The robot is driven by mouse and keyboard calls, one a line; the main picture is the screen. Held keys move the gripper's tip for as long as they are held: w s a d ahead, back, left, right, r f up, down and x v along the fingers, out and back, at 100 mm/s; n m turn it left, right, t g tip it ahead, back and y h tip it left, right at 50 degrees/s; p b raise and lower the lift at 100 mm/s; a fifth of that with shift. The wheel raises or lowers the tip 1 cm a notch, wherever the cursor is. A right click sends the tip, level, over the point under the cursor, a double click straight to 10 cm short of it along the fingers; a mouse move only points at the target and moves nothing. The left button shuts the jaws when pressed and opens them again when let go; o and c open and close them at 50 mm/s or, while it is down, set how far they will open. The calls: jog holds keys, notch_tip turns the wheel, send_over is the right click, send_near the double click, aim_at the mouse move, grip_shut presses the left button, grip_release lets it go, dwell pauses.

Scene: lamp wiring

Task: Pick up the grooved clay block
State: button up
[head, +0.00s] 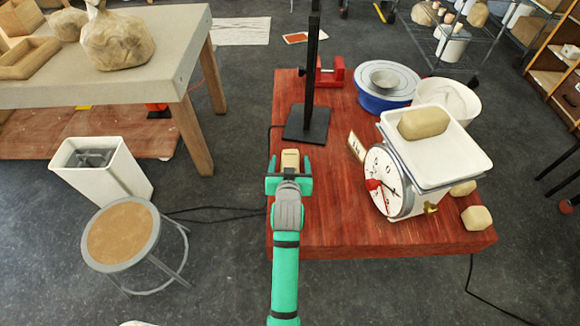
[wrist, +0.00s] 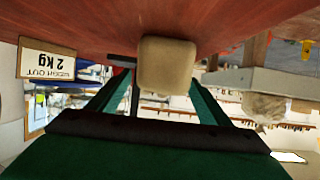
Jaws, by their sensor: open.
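A tan clay block (head: 290,158) sits on the left part of the red table, between the open fingers of my gripper (head: 289,164). In the wrist view the block (wrist: 167,62) is between the two green fingers of my gripper (wrist: 160,82), with a gap visible on the left. I cannot make out a groove on it clearly. Another clay block (head: 423,123) lies on the scale's white pan. Two more clay pieces, one (head: 476,218) at the front right and one (head: 463,188) behind it, lie beside the scale.
The red table (head: 330,225) holds a white scale (head: 400,200), a black stand (head: 305,125) just behind my gripper, and a blue wheel with bowl (head: 385,85). A stool (head: 120,235) is left of the table.

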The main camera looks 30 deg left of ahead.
grip_shut()
jog(key=shift+r, duration=0.15)
